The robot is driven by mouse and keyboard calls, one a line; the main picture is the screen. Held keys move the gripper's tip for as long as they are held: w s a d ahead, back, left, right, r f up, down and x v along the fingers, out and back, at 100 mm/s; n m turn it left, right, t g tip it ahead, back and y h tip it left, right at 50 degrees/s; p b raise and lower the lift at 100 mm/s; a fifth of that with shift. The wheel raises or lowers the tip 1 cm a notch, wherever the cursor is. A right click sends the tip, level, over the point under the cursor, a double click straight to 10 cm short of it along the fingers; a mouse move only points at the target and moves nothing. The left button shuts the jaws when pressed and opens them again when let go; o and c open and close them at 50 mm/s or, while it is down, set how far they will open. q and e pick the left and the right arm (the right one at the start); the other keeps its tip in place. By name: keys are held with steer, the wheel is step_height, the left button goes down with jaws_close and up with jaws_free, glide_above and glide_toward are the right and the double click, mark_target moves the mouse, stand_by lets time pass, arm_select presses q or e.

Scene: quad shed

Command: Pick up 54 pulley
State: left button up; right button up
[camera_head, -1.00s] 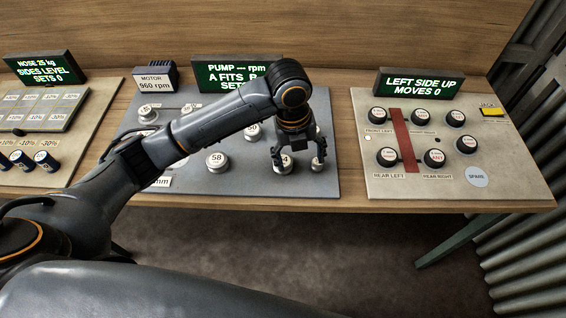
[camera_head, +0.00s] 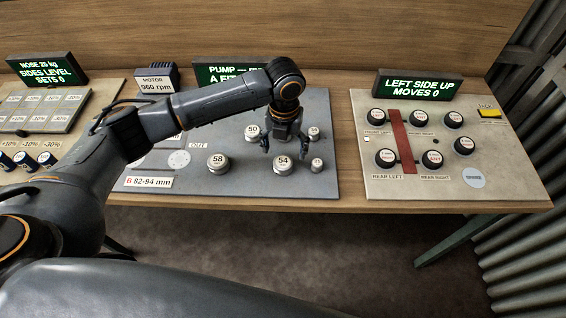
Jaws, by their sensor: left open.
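The 54 pulley (camera_head: 283,164) is a silver disc with a white top marked 54. It sits near the front of the grey middle board (camera_head: 240,185). My left gripper (camera_head: 285,150) is open, fingers pointing down, just behind and above the 54 pulley in the picture. Its fingers are on either side of the pulley's far edge; I cannot tell whether they touch it. Nothing is held. My right gripper is not in view.
The 58 pulley (camera_head: 218,163) stands to the left and the 50 pulley (camera_head: 252,132) behind left. A small pulley (camera_head: 316,165) is close on the right, another (camera_head: 314,133) behind it. The right board (camera_head: 520,185) holds several round pieces and a red strip (camera_head: 402,140).

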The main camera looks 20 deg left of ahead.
mark_target(283, 162)
arm_select(q)
steer(key=shift+s+f+p, duration=0.1)
steer(key=shift+f+p, duration=0.2)
steer(key=shift+f, duration=0.05)
step_height(283, 162, down, 4)
steer(key=shift+s+a+r+p, duration=0.1)
steer(key=shift+r+p, duration=0.05)
steer(key=shift+p, duration=0.5)
steer(key=shift+f, duration=0.4)
steer(key=shift+c, duration=0.2)
steer(key=c, duration=1.3)
steer(key=shift+r, duration=0.1)
